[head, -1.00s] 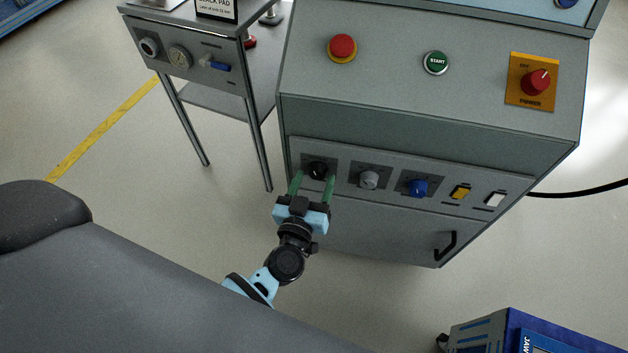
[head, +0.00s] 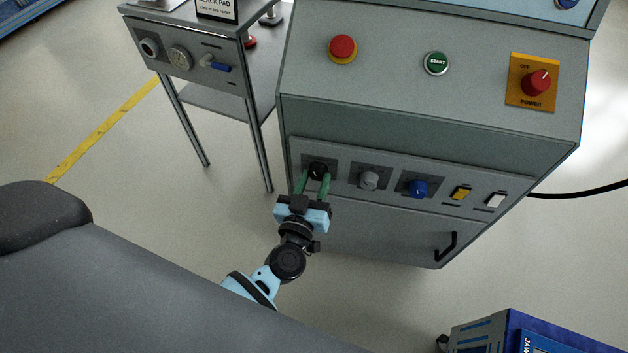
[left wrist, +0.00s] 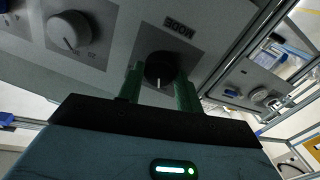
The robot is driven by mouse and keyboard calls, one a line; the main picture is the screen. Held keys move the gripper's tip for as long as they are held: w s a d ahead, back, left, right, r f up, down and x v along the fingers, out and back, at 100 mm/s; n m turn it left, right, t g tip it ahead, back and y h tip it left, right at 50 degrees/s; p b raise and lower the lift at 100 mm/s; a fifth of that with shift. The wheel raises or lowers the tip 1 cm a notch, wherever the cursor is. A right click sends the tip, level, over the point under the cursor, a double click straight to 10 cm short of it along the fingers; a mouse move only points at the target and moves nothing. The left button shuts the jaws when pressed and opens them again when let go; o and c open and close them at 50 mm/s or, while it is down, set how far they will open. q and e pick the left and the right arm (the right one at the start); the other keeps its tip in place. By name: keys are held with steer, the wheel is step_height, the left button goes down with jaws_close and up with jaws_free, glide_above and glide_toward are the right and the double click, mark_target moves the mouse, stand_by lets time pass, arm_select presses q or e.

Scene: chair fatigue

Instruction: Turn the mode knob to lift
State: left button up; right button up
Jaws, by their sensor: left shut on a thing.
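The black mode knob (head: 318,170) is the leftmost knob on the front panel of the grey cabinet. In the left wrist view the knob (left wrist: 161,69) sits on a dark plate under the label "MODE", its white pointer line towards the bottom of the picture. My left gripper (head: 313,180) has its green fingers shut on the knob, one on each side. The fingers also show in the left wrist view (left wrist: 158,92). Position names around the knob are too small or hidden to read. My right gripper is not in view.
On the same panel are a grey knob (head: 369,180), a blue knob (head: 418,189), a yellow switch (head: 460,192) and a white switch (head: 495,200). A metal side table (head: 190,62) stands at the left. A black door handle (head: 446,246) juts out below.

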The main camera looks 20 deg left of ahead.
arm_select(q)
steer(key=n, duration=0.3)
steer(key=shift+f, duration=0.1)
steer(key=n+b, duration=0.1)
steer(key=n, duration=0.3)
steer(key=shift+n, duration=0.3)
stand_by(0.3)
steer(key=o, duration=1)
steer(key=shift+c, duration=0.2)
steer(key=shift+s, duration=0.15)
